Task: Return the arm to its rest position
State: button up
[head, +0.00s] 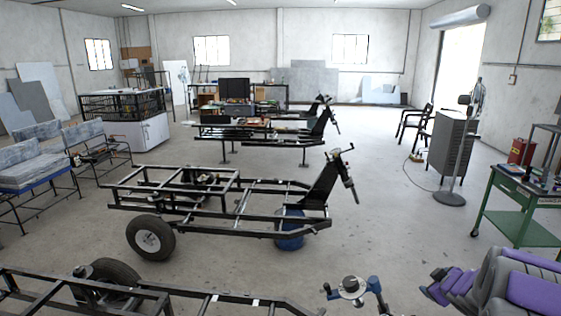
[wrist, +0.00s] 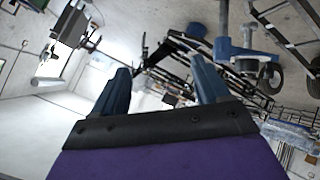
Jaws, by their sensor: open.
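My gripper (wrist: 160,85) is open in the wrist view, with two blue-grey fingers standing apart beyond a black strip and a purple body. Nothing shows between the fingers except the distant room. The wrist view is strongly tilted. In the head view my purple and grey arm is at the lower right corner, with its gripper end pointing left. A blue and silver device (head: 350,288) stands at the bottom edge, left of my gripper and apart from it. A similar blue device shows in the wrist view (wrist: 240,52), beyond the right finger.
A black wheeled frame (head: 270,215) stands mid-floor, with a blue drum (head: 289,240) under it. Another frame (head: 215,300) crosses the lower left. A green cart (head: 512,203) stands at the right, near a standing fan (head: 450,198) and grey cabinet (head: 452,150). Open floor lies between.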

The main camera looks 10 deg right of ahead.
jog(key=s+a+r+m+g+h, duration=0.1)
jog(key=s+a+r+m+g, duration=0.1)
jog(key=s+a+r, duration=0.3)
jog(key=s+a+r+m+g+h, duration=0.1)
jog(key=s+a+m+g, duration=0.15)
jog(key=a, duration=0.45)
jog(key=s+a+g+y, duration=0.5)
jog(key=s+a+g, duration=0.2)
jog(key=s+a, duration=2)
jog(key=s, duration=0.2)
jog(key=shift+s+f+y, duration=0.25)
jog(key=shift+s+y, duration=0.05)
